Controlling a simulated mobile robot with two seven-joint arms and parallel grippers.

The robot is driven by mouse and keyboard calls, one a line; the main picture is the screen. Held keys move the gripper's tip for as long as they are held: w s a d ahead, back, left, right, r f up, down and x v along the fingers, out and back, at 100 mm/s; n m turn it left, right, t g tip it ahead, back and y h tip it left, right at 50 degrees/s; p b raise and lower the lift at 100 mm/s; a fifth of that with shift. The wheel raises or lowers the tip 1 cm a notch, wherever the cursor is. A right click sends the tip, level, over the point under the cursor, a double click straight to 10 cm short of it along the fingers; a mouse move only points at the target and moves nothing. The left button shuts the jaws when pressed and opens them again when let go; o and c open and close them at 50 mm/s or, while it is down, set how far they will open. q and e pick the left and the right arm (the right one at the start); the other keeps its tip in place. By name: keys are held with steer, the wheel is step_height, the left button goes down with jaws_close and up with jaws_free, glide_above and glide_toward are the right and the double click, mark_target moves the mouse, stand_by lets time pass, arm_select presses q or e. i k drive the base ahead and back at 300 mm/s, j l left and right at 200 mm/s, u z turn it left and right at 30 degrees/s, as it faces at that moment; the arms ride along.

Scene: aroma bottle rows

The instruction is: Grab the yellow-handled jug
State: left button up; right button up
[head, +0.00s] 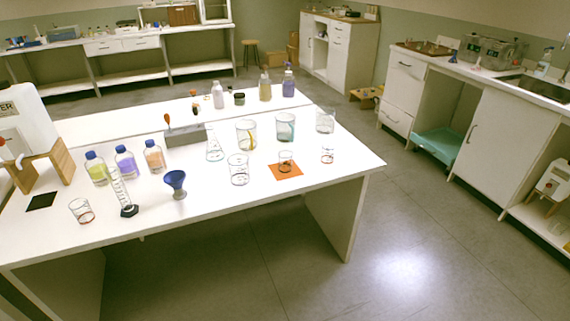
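On the white table (225,195), a clear glass jug (246,134) with a yellow strip, which looks like its handle, stands upright near the middle. A similar clear jug (285,126) with a teal-coloured part stands to its right and a little behind. A plain clear beaker (325,120) stands further right. Neither of my grippers is in view, and nothing is touching the yellow-marked jug.
In front of the jug are a glass beaker (238,170) and a small vessel on an orange mat (287,174). A conical flask (214,148) and a grey block (186,137) stand to its left. Blue-capped bottles (125,161) and a blue funnel (176,181) are further left.

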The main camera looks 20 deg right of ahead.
mark_target(248, 138)
steer(key=i+l+u, duration=0.25)
steer(key=l+u, duration=0.25)
steer(key=l, duration=0.2)
steer(key=i+l+u, duration=0.1)
steer(key=l+u, duration=0.15)
steer(key=l, duration=0.15)
